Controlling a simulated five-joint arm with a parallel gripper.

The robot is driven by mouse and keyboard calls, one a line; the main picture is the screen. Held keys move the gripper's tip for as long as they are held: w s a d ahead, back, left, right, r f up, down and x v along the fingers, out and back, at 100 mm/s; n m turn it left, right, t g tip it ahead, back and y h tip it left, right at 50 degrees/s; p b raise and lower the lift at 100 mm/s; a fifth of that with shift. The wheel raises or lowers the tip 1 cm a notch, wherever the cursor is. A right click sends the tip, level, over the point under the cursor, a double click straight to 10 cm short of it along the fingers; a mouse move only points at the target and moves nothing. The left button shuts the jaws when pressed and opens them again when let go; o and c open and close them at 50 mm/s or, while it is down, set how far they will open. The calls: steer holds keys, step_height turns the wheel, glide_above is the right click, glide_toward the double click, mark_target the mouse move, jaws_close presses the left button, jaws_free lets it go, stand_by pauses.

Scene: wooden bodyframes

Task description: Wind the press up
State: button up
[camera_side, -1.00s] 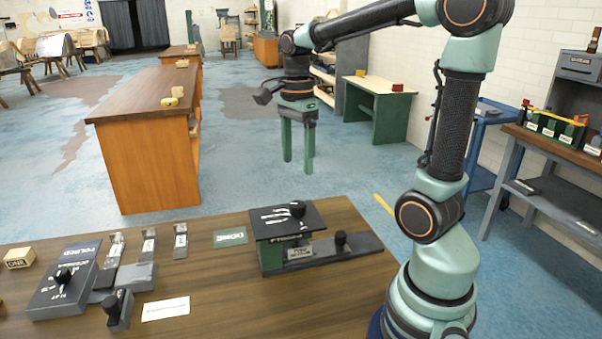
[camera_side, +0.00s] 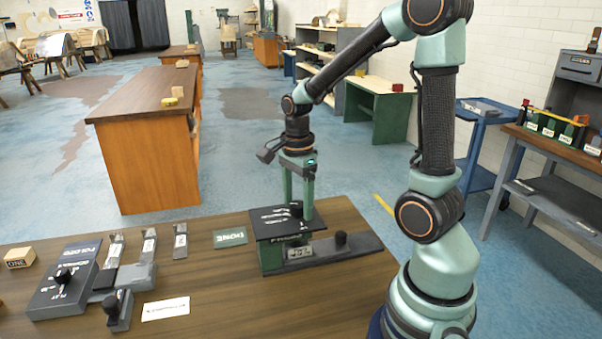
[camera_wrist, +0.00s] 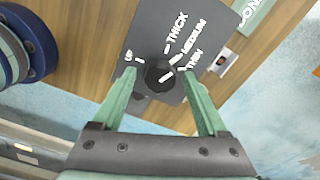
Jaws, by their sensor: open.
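The press (camera_side: 268,255) is a green block with a dark top plate at the table's far edge. Its round black knob (camera_side: 296,210) stands on the plate. In the wrist view the plate (camera_wrist: 190,20) reads UP, THICK, MEDIUM and THIN around the knob (camera_wrist: 154,71). The knob's white line points up and right, towards the MEDIUM and THIN side; I cannot tell exactly which mark. My gripper (camera_side: 298,212) points down over the plate. In the wrist view its fingers (camera_wrist: 159,74) are open, one on each side of the knob, with no clear contact visible.
A dark FOLDED box with a dial (camera_side: 62,280), a wooden ONE block (camera_side: 19,258) and a white card (camera_side: 166,309) lie further left.

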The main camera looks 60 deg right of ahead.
jaws_close()
steer(key=n, duration=0.5)
steer(key=shift+n, duration=0.3)
steer(key=n, duration=0.5)
steer(key=shift+r+n, duration=0.1)
steer(key=shift+n, duration=0.2)
steer(key=n, duration=1.1)
steer(key=shift+n, duration=0.3)
